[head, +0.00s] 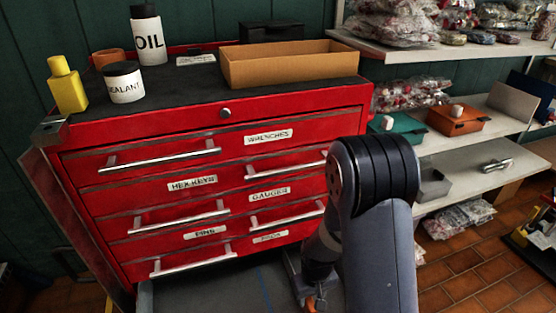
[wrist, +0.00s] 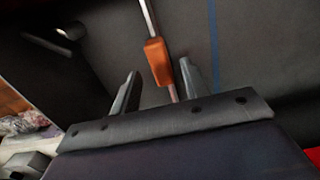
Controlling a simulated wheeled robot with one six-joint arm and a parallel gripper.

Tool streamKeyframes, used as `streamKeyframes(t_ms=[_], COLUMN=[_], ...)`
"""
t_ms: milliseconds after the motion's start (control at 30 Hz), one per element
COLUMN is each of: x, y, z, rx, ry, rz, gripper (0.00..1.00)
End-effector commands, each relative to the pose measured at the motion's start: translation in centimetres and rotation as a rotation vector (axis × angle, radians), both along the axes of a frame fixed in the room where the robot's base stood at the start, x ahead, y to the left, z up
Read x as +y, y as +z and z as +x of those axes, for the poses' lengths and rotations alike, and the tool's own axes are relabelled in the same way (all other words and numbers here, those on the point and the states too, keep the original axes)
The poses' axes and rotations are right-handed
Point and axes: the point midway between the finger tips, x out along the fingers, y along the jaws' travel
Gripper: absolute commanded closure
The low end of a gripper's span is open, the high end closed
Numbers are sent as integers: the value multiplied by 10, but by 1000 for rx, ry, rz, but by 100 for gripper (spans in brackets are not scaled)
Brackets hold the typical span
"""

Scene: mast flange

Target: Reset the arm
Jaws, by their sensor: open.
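My arm is folded down in front of the red tool chest (head: 110,230) in the head view, its elbow up and its end low over a grey surface (head: 255,285). In the wrist view my gripper (wrist: 158,67) is open, its two fingers spread. A thin metal rod with an orange piece (wrist: 158,60) on it lies beyond and between the fingers, with gaps on both sides. A bit of orange (head: 312,302) also shows by the arm's end in the head view. The fingers are not clear there.
Shelves (head: 470,135) with bags and small boxes stand right of my arm.

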Motion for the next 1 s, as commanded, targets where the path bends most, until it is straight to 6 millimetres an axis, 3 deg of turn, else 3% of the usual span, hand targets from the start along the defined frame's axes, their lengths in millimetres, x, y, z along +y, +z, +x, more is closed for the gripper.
streamKeyframes(t_ms=[33,200,400,800,1000], x=[0,0,-12,-14,-22], y=[-14,-36,-32,-31,-18], z=[-1,0,5,5,8], rx=[4,1,-1,-1,-12], ry=[0,0,-1,-1,-14], rz=[0,0,0,0,-1], gripper=[56,56,56,56,56])
